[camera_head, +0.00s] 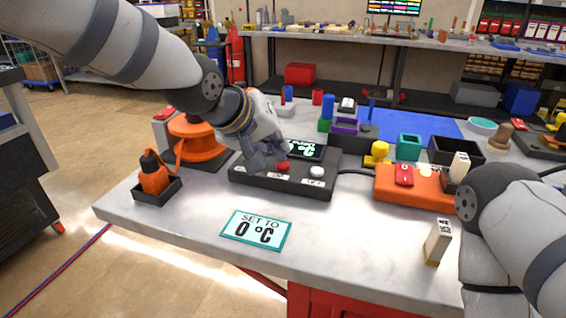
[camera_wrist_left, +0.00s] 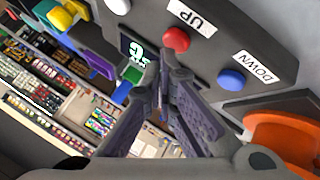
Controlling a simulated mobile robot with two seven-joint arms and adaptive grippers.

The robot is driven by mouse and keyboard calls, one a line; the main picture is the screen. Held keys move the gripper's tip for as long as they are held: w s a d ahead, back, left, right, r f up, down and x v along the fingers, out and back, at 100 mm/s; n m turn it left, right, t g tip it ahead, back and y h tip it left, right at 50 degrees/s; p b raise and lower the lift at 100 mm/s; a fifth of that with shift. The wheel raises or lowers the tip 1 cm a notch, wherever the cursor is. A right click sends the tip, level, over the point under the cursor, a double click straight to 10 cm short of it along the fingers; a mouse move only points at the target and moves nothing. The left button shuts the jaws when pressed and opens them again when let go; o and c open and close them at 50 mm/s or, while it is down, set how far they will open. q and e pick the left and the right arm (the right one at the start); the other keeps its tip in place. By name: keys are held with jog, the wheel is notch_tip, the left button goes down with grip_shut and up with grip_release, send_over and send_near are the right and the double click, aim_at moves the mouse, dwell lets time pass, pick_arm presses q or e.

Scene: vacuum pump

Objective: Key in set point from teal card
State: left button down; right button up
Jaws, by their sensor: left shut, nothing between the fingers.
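The teal-edged card (camera_head: 256,231) lies flat near the table's front edge and reads "SET TO 0 °C". Behind it is a black control box (camera_head: 250,178) with a display (camera_head: 306,150), partly hidden by my gripper. Its red button (camera_head: 283,167) and white button (camera_head: 317,172) show. The left wrist view shows the red button (camera_wrist_left: 176,40) by the label "UP" and a blue button (camera_wrist_left: 231,79) by "DOWN". My left gripper (camera_head: 270,160) is shut and empty, its tips close to the red button (camera_wrist_left: 176,40); contact cannot be told. My right gripper is out of view.
An orange block (camera_head: 420,190) with a red-topped device is to the right. A cream block (camera_head: 437,243) stands upright near my right arm. The tabletop around the card is clear.

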aim_at(279, 163)
pick_arm(q)
jog(key=shift+f, duration=0.45)
dwell(0.6)
jog(key=shift+r, duration=0.1)
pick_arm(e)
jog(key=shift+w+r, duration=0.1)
pick_arm(q)
jog(key=shift+r+p, duration=0.35)
jog(key=shift+r, duration=0.5)
jog(key=shift+f, duration=0.1)
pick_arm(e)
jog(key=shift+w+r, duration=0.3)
pick_arm(q)
jog(key=shift+r, duration=2.5)
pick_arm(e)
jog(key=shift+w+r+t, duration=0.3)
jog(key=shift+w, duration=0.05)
